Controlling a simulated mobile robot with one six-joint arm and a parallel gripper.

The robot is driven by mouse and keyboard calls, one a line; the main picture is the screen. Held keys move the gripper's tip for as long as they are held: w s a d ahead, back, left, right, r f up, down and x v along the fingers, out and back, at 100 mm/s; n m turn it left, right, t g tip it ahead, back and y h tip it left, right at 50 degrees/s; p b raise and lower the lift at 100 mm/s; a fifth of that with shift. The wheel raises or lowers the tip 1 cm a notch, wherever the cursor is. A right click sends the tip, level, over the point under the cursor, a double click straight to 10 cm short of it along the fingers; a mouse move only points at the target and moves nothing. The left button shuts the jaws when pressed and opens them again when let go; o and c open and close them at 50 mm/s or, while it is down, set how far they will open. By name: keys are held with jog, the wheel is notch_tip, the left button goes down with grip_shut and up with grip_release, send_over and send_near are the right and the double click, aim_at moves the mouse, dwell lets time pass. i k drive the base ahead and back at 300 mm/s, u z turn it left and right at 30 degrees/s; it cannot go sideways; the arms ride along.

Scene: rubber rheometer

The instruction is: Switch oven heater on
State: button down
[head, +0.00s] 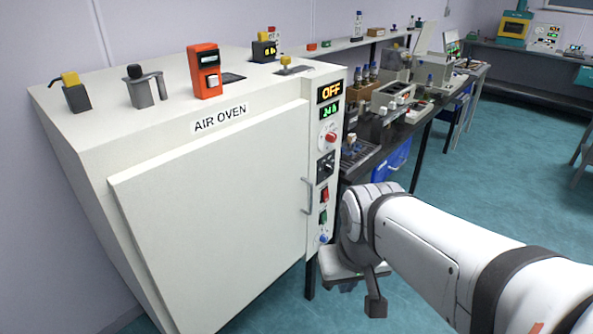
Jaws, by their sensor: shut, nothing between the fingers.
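The white air oven (215,195) fills the left half of the head view, its door closed. Its narrow control panel runs down the right front edge. Below are a red knob (330,138), a black dial (325,167), a red rocker switch (325,195), a green switch (323,216) and a blue knob (323,239). My gripper (375,304) is shut and empty, low and to the right of the panel, apart from the switches. Part of it is hidden by my wrist.
A grey door handle (308,195) stands out left of the panel. An orange device (205,71) and several small fixtures stand on the oven top. A dark bench (385,145) with instruments stands behind on the right. Teal floor (500,190) is open at right.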

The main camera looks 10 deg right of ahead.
aim_at(325, 195)
jog(key=z, duration=0.05)
jog(key=i, duration=1)
jog(key=u, duration=0.1)
